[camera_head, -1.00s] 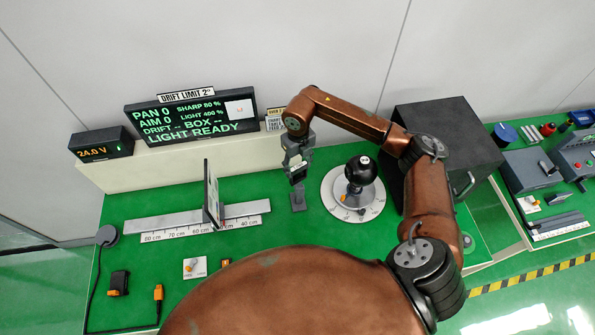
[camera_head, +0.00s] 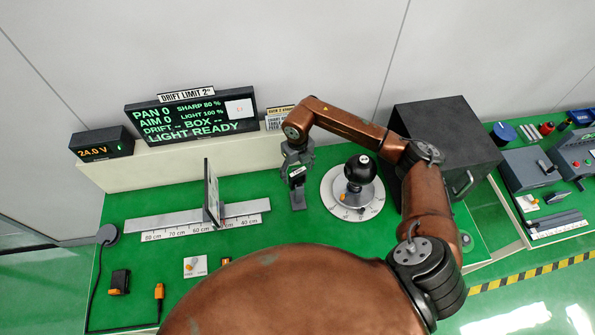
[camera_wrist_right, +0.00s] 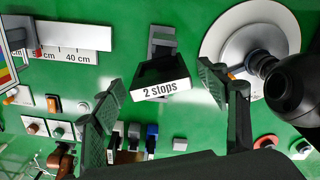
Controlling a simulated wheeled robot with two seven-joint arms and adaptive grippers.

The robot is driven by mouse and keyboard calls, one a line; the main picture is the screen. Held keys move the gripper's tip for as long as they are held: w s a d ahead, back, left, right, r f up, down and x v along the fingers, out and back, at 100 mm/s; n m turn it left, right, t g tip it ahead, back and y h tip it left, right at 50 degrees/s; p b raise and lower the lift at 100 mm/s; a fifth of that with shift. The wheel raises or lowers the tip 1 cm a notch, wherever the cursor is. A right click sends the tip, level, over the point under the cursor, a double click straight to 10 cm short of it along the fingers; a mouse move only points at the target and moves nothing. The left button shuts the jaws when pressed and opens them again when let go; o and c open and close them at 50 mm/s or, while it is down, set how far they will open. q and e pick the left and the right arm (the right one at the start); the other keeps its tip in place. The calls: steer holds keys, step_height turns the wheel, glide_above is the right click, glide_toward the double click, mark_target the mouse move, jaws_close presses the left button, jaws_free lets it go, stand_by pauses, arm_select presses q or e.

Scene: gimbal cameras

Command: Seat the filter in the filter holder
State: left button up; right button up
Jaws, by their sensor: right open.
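The filter (camera_wrist_right: 155,78) is a dark square frame with a white label reading "2 stops". In the right wrist view it is at the grey filter holder (camera_wrist_right: 162,38), whose base shows beyond it; I cannot tell whether it is fully seated. In the head view the grey holder (camera_head: 298,200) stands on the green table below my right gripper (camera_head: 297,176). The right gripper is open; in the wrist view its fingers (camera_wrist_right: 162,95) are spread wide, one on each side of the filter and apart from it. My left gripper is not in view.
A white round dial (camera_head: 341,205) with a black ball-shaped device (camera_head: 360,170) stands close right of the holder. A ruler rail (camera_head: 180,224) with an upright panel (camera_head: 211,195) lies to the left. A big black box (camera_head: 447,140) is behind right.

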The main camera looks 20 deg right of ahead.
steer(key=shift+r, duration=0.15)
steer(key=shift+r, duration=0.3)
step_height(320, 180, up, 12)
steer(key=b, duration=0.2)
steer(key=shift+f, duration=0.25)
